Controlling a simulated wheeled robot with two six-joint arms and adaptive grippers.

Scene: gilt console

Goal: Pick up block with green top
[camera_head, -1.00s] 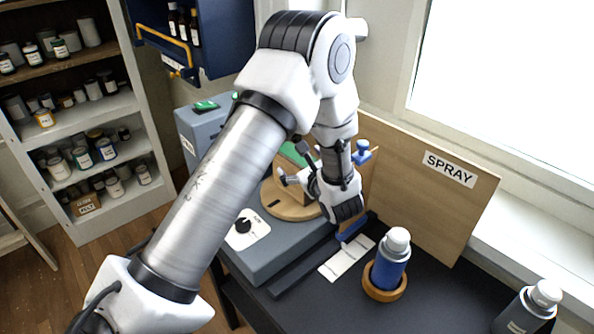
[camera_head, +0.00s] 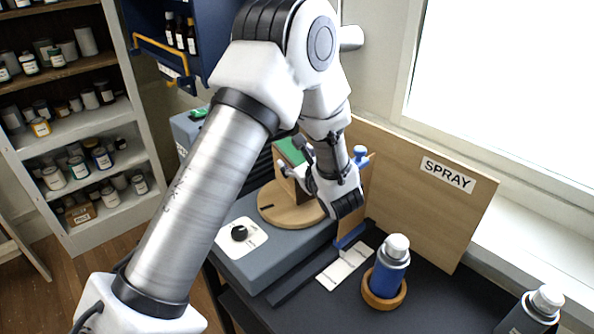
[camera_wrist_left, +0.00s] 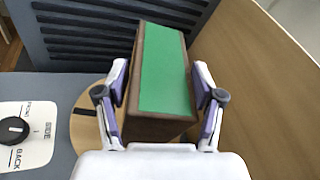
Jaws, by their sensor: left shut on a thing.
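The block with the green top (camera_head: 291,151) is brown-sided and stands upright over a round wooden turntable (camera_head: 268,206). In the left wrist view the block (camera_wrist_left: 166,75) fills the space between the two fingers, green face towards the camera. My left gripper (camera_head: 296,170) is shut on it, one finger at each side. In the wrist view the left gripper (camera_wrist_left: 162,82) shows both pads against the block's sides. The arm hides part of the block in the head view, so the gap under it is hard to judge. My right gripper is not in view.
The turntable sits on a grey machine with a black knob (camera_head: 239,233). A wooden SPRAY board (camera_head: 420,210) stands close on the right. A blue spray bottle (camera_head: 389,270) stands in a wooden ring on the dark table. Louvres (camera_wrist_left: 100,35) lie behind the block.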

